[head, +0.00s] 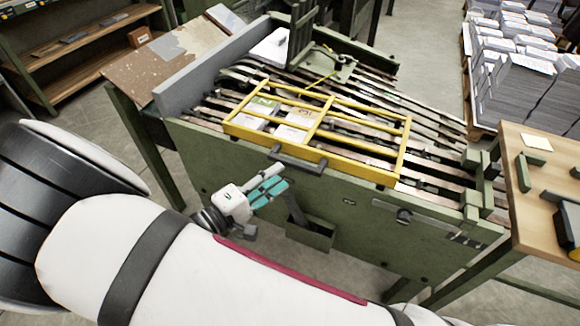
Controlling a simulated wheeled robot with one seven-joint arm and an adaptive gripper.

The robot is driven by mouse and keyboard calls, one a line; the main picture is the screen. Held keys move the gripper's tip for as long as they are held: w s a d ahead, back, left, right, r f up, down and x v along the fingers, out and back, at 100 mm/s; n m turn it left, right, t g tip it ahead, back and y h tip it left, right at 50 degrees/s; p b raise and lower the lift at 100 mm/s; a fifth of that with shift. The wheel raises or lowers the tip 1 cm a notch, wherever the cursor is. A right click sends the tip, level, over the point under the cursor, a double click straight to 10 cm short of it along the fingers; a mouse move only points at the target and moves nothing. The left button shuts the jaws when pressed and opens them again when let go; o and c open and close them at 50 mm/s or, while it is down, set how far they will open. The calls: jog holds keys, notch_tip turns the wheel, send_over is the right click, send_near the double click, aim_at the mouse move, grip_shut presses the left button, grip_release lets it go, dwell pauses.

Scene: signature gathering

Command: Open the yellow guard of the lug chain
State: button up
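The yellow guard (318,135) is a barred frame lying flat over the metal rails of the green machine. It appears closed. A dark handle bar (297,163) sits on its front edge, at the machine's near side. Paper signatures (297,125) show through its bars on the left. My gripper (272,185), white with teal pads on the fingers, is in front of the machine's front panel, below and a little left of the handle. It appears apart from the handle. I cannot tell from this small view how far apart the fingertips are.
A green open box (311,232) hangs on the front panel below the handle. A wooden table (530,160) stands at the right, with stacks of paper (515,85) behind. A shelf (85,45) and a slanted brown board (165,65) are at the left. My arm covers the lower left.

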aim_at(291, 166)
jog(key=shift+x, duration=2.55)
grip_shut()
